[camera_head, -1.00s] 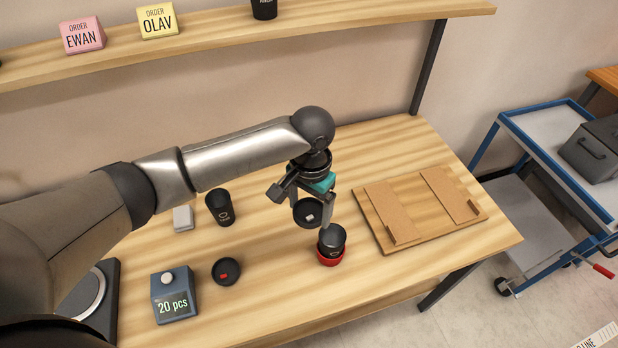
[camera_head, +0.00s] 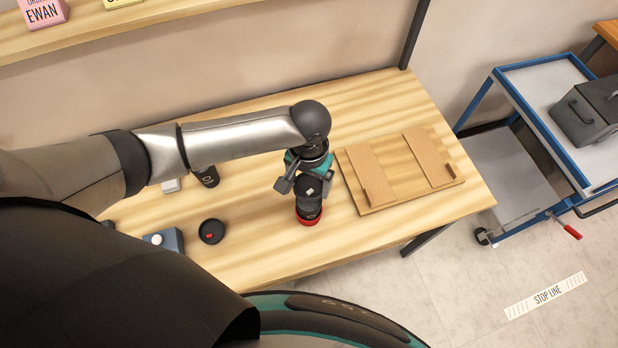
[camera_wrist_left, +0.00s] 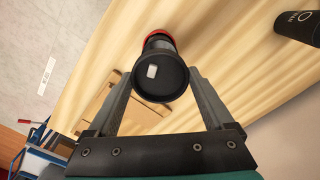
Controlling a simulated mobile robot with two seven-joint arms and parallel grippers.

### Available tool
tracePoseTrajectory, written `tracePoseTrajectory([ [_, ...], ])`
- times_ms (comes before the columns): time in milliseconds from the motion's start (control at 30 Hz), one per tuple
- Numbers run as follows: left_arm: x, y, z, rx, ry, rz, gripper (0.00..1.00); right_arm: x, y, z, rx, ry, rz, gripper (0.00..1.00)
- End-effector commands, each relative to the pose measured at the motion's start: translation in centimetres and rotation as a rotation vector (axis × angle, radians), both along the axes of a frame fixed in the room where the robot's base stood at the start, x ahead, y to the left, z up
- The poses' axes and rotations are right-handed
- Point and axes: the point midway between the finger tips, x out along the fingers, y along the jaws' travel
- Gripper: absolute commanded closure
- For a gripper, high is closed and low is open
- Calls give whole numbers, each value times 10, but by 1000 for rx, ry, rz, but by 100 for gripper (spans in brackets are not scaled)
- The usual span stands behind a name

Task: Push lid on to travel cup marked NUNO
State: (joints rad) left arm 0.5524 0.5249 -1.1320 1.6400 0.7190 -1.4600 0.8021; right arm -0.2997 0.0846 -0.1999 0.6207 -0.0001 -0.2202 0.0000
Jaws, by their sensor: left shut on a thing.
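A dark lid with a pale tab (camera_head: 309,187) is held between the fingers of my left gripper (camera_head: 313,184). The lid also shows in the left wrist view (camera_wrist_left: 160,84), face on between the two fingers. Directly below it, the dark travel cup (camera_head: 309,206) stands upright in a red ring holder (camera_head: 309,220). The cup's side and red ring (camera_wrist_left: 157,36) show behind the lid in the wrist view. The lid hides the cup's mouth, so I cannot tell whether it is touching or seated. The cup's name is not readable. My right gripper is not in view.
A second dark cup (camera_head: 206,177) stands at the left, partly behind my arm. A dark lid with a red tab (camera_head: 211,231) lies on the table (camera_head: 260,238). A wooden board (camera_head: 398,170) lies right of the cup. A blue trolley (camera_head: 500,130) stands beyond the right edge.

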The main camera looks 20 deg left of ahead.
Motion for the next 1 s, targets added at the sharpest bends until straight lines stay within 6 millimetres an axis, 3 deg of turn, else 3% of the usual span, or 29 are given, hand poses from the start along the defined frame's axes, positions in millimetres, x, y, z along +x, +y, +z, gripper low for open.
tracePoseTrajectory([
  [433,0,1,-36,1,0,-1,67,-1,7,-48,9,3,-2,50],
  [700,0,0,-53,0,1,0,67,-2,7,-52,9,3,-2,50],
  [1000,0,0,-54,0,0,-1,67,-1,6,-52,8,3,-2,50],
])
